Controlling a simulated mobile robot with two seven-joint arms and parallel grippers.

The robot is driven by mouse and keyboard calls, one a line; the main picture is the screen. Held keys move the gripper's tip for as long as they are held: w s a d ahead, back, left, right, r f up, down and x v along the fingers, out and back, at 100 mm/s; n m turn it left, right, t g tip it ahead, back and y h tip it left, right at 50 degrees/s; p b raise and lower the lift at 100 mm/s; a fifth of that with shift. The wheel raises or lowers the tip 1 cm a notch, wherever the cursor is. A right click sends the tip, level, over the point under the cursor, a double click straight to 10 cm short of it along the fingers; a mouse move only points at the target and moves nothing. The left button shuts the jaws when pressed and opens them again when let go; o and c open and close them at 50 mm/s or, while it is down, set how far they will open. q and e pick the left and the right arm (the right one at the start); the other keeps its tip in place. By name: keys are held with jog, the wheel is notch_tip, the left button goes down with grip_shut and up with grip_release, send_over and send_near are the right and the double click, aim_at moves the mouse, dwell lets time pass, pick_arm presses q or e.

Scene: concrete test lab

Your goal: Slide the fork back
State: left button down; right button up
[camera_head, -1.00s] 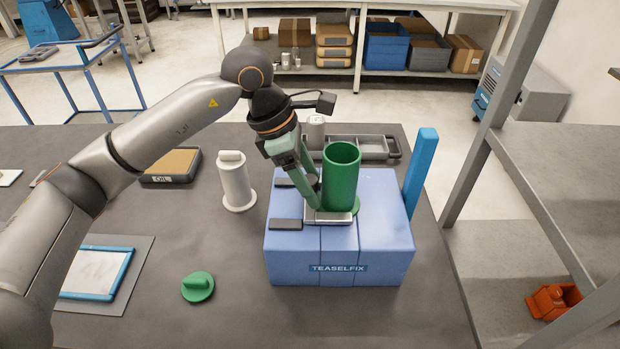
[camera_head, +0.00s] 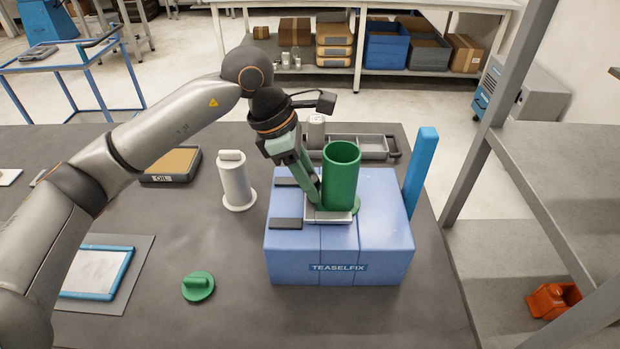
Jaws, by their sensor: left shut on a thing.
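A blue block fixture (camera_head: 340,250) labelled TEASELFIX stands on the dark table. A green cylinder (camera_head: 341,178), open at the top, stands upright on it, with a green flange at its base. A light-grey metal plate (camera_head: 330,217), which looks like the fork, lies flat on the block at the cylinder's foot. My left gripper (camera_head: 316,203) reaches down from the upper left, just left of the cylinder. Its green fingers are close together, shut at the fork's left part; the exact grip is partly hidden by the fingers. My right gripper is not in view.
Dark pads (camera_head: 286,223) lie on the block's left. A blue post (camera_head: 421,172) rises at its right. A white cylinder (camera_head: 234,182) stands to the left, a green knobbed lid (camera_head: 198,287) at front left. A grey tray (camera_head: 372,147) lies behind.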

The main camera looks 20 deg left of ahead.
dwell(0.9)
pick_arm(q)
jog(key=a, duration=0.2)
jog(key=s+a+b, duration=0.1)
jog(key=a, duration=0.1)
jog(key=a+b, duration=0.1)
jog(key=a, duration=0.1)
jog(key=shift+s+a, duration=0.25)
jog(key=shift+s, duration=0.15)
jog(key=shift+a, duration=0.2)
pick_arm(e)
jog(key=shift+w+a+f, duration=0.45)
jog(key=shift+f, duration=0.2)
pick_arm(q)
jog(key=c, duration=0.5)
grip_release()
jog(key=shift+s+a, duration=0.1)
jog(key=shift+s, duration=0.05)
jog(key=shift+c, duration=0.2)
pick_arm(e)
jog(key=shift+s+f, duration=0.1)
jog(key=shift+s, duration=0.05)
pick_arm(q)
jog(key=shift+r, duration=0.3)
jog(key=v, duration=1.2)
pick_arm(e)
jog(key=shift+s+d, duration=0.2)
